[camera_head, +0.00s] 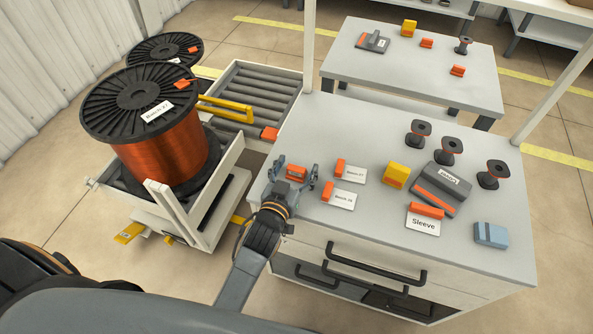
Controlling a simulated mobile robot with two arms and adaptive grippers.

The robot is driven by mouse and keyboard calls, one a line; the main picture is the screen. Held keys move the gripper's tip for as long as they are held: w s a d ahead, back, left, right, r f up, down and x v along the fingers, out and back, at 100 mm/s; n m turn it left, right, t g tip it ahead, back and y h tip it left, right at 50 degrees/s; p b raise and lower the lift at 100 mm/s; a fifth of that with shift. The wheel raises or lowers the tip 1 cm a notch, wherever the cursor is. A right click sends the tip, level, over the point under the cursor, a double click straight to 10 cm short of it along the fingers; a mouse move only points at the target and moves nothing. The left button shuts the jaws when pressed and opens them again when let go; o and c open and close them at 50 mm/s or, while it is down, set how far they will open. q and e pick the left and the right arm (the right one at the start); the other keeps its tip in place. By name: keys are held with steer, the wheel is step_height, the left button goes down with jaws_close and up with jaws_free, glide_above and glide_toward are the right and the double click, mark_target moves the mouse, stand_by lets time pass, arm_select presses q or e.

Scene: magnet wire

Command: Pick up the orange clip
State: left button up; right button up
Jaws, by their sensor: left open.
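An orange clip (296,172) lies on the near grey worktop, close to its left edge. My left gripper (297,170) is open around this clip, with one finger on each side. I cannot tell whether the fingers touch it. The gripper's palm and wrist are on the near side of the clip. My right gripper is not in view.
Clips with labels (344,199) lie just right of my gripper. Farther right are a yellow block (396,175), a grey device (441,187), small black spools (448,150) and a blue-grey block (490,235). A large copper-wire spool (165,150) stands left.

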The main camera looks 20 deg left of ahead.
arm_select(q)
steer(key=c, duration=1.3)
steer(key=shift+o, duration=0.2)
steer(key=shift+r, duration=0.15)
